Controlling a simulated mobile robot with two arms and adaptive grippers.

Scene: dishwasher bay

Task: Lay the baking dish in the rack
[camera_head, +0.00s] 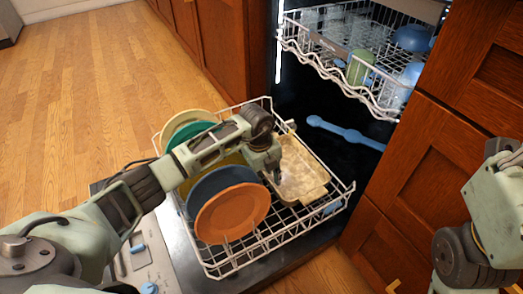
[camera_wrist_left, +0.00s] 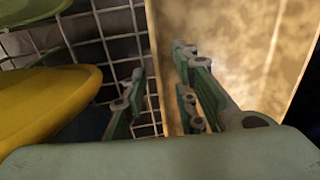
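The baking dish (camera_head: 303,178) is a tan, speckled rectangular dish. It lies in the right part of the pulled-out lower rack (camera_head: 290,238), with its open side up. My left gripper (camera_head: 274,176) is at the dish's left side, partly hidden by its own wrist. In the left wrist view the dish (camera_wrist_left: 240,45) fills the right side. The left gripper (camera_wrist_left: 160,72) shows there with its fingers apart, one on each side of the dish's left wall. My right gripper is out of view; only part of that arm shows at the right edge.
An orange plate (camera_head: 232,212), a dark blue plate (camera_head: 210,185) and green and yellow dishes stand left of the gripper. The upper rack (camera_head: 340,75) holds cups and bowls above and behind. Wooden cabinets (camera_head: 425,170) border the right; floor is clear at left.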

